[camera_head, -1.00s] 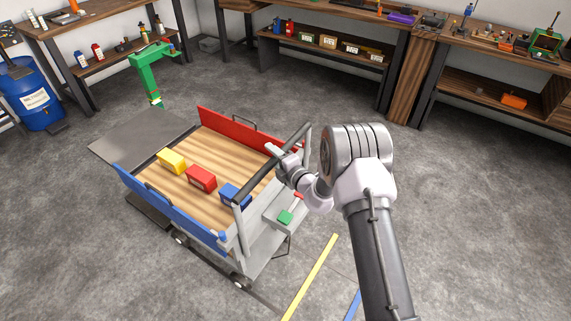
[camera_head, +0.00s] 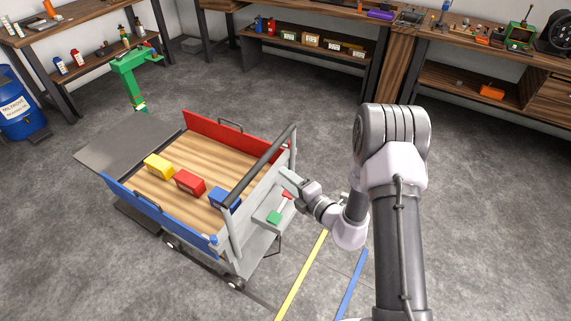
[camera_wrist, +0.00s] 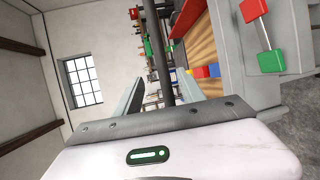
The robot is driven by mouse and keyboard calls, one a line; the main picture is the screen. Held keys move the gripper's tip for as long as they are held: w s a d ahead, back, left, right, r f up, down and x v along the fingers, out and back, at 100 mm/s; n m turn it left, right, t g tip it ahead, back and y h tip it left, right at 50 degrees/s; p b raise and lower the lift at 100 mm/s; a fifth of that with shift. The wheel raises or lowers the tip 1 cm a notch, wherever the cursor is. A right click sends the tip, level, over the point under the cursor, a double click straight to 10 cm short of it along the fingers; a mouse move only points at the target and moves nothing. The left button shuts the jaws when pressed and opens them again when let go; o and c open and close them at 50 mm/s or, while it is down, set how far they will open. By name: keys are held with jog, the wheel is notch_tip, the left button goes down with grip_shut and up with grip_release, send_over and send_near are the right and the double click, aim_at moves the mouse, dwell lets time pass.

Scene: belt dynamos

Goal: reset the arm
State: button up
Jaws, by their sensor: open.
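My gripper (camera_head: 289,184) is at the handle end of a cart, beside its grey end panel and apart from the cart's bed as far as I can tell. In the wrist view my gripper (camera_wrist: 155,95) shows two grey fingers spread apart with nothing held between them. The cart's dark push bar (camera_wrist: 160,50) shows beyond the fingers there. A lever with a red knob and green block (camera_head: 275,217) is on the cart's end, just below my gripper. It also shows large at the right of the wrist view (camera_wrist: 270,60).
The cart's wooden bed (camera_head: 190,158) carries yellow (camera_head: 158,166), red (camera_head: 190,182) and blue (camera_head: 224,198) blocks. A green stand (camera_head: 130,75) and blue barrel (camera_head: 20,108) are at the left. Workbenches line the back. The floor right of my arm is clear.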

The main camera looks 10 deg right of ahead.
jog(key=s+a+r+n+g+y+b, duration=0.1)
jog(key=s+a+r+n+g+y, duration=0.25)
jog(key=s+a+r+n, duration=0.4)
jog(key=s+a+r+n+g+y+b, duration=0.2)
jog(key=s+a+r+n+g, duration=0.25)
jog(key=r+n, duration=0.45)
jog(key=s+d+n+g+h+b, duration=0.1)
jog(key=s+d+n+g+h, duration=0.15)
jog(key=s+n, duration=0.6)
jog(key=s+d+n+g+h+b, duration=0.1)
jog(key=s+d+n+h+b, duration=0.2)
jog(key=s+n, duration=0.6)
jog(key=s+d+r+n+t+h, duration=0.1)
jog(key=d+r+n+t+h, duration=0.1)
jog(key=d+n+h, duration=0.4)
jog(key=d+n+t, duration=0.1)
jog(key=d+n, duration=0.1)
jog(key=d, duration=0.1)
jog(key=shift+s+n, duration=0.3)
jog(key=shift+s, duration=0.1)
jog(key=shift+t, duration=0.25)
